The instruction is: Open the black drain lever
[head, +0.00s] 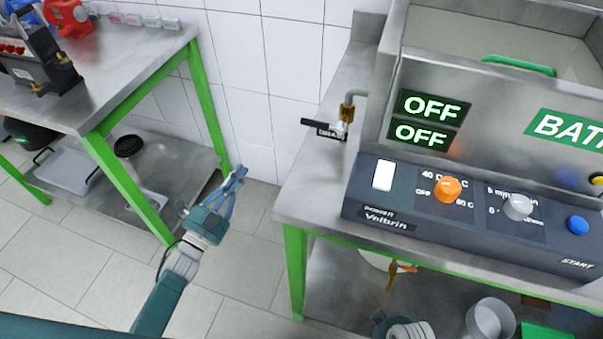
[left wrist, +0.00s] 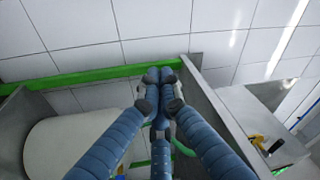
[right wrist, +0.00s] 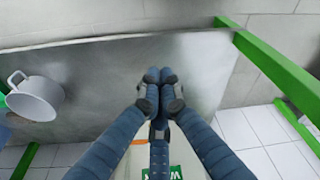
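The black drain lever (head: 322,128) sticks out to the left from a brass valve (head: 347,110) on the pipe at the left end of the steel bath. It lies roughly level and carries a white label. My left gripper (head: 238,174) is in front and to the left of the lever, apart from it, over the gap between the tables. In the left wrist view its blue fingers (left wrist: 160,76) meet at the tips with nothing between them; the brass valve (left wrist: 258,141) shows at the lower right. My right gripper (right wrist: 158,78) has its fingertips together, empty, and is not clearly visible in the head view.
The control panel (head: 380,212) with knobs stands on the right table, under two OFF displays (head: 430,120). A green-legged table (head: 130,75) stands at left. A metal pot (right wrist: 36,97) is near my right gripper. Floor between the tables is clear.

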